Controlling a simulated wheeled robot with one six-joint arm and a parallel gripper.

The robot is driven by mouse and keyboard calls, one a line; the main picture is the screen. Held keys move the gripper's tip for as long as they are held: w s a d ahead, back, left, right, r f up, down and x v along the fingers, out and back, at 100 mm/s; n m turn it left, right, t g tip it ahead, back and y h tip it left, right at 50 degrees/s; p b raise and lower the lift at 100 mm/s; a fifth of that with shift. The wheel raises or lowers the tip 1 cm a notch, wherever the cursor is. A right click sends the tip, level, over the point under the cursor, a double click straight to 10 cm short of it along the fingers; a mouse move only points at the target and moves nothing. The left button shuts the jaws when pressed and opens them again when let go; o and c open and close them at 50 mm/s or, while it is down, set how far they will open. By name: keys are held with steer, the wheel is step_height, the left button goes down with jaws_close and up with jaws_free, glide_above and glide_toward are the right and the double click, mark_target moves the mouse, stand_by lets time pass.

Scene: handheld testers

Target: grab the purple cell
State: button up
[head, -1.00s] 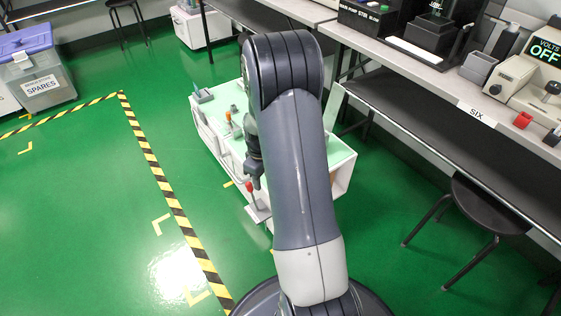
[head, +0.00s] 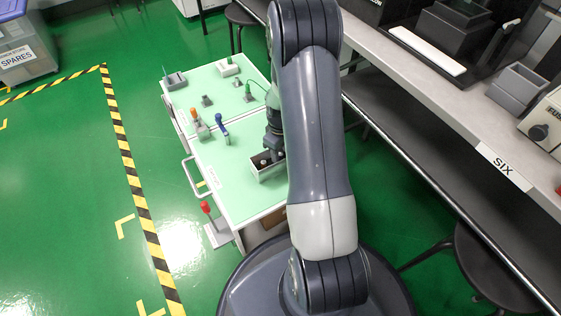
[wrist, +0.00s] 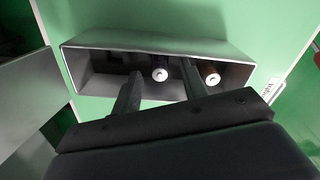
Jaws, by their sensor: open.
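A grey open-topped box (head: 268,170) sits on the pale green top of the cart, and it fills the upper part of the wrist view (wrist: 100,88). Inside it in the wrist view is a dark cell with a pale ringed end (wrist: 160,74); its body is in shadow, so I cannot tell if it is purple. A second cell with a brownish side (wrist: 211,77) stands to its right. My gripper (wrist: 160,88) is open, its fingers reaching into the box on either side of the pale-ended cell. In the head view my gripper (head: 273,147) is at the box, partly behind my arm.
The cart top (head: 220,165) also holds an orange-handled tool (head: 195,116), a blue-handled tool (head: 221,125) and small grey blocks. A red-knobbed lever (head: 206,208) stands at the cart's near left corner. A long bench (head: 430,75) runs along the right.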

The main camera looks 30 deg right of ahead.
steer(key=shift+f, duration=0.9)
jaws_close()
